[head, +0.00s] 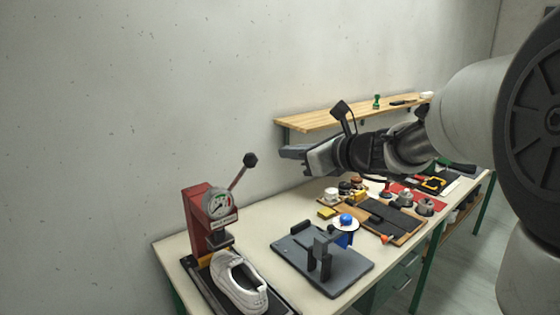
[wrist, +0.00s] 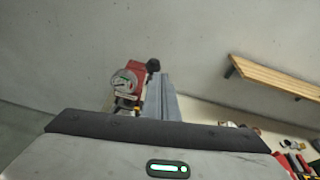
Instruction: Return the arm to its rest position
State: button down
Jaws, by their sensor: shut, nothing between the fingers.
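My gripper (head: 292,153) is at the end of my arm, held in the air above the workbench and pointing left in the head view. Its fingers are closed together with nothing between them. In the wrist view the closed fingers (wrist: 165,97) stick up from behind the dark edge of the gripper body. The gripper is apart from the bench and from everything on it. My arm comes in from the right side of the head view.
A red press with a round dial (head: 203,215) and a raised lever stands on the bench (head: 283,231), with a white shoe (head: 238,284) at its foot. A grey fixture plate (head: 343,277), trays and small parts lie rightward. A wooden shelf (head: 325,118) runs along the wall behind my arm.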

jog(key=shift+s+d+r, duration=0.2)
jog(key=shift+r, duration=0.1)
jog(key=shift+s, duration=0.1)
jog(key=s+f+n+g+h, duration=0.2)
jog(key=s+f+n, duration=0.1)
jog(key=s+n, duration=0.5)
jog(key=s+f+n+g+h, duration=0.1)
jog(key=s+f+n+g, duration=0.3)
jog(key=s, duration=0.5)
jog(key=s+d+f+n+h, duration=0.2)
jog(key=s+d+n+h, duration=0.1)
jog(key=s+n, duration=0.4)
jog(key=s+d+f+n+h, duration=0.2)
jog(key=s+d+n+h, duration=0.1)
jog(key=s+n, duration=0.3)
jog(key=shift+s+d+f+n, duration=0.35)
jog(key=shift+d+n, duration=0.55)
jog(key=shift+n, duration=0.1)
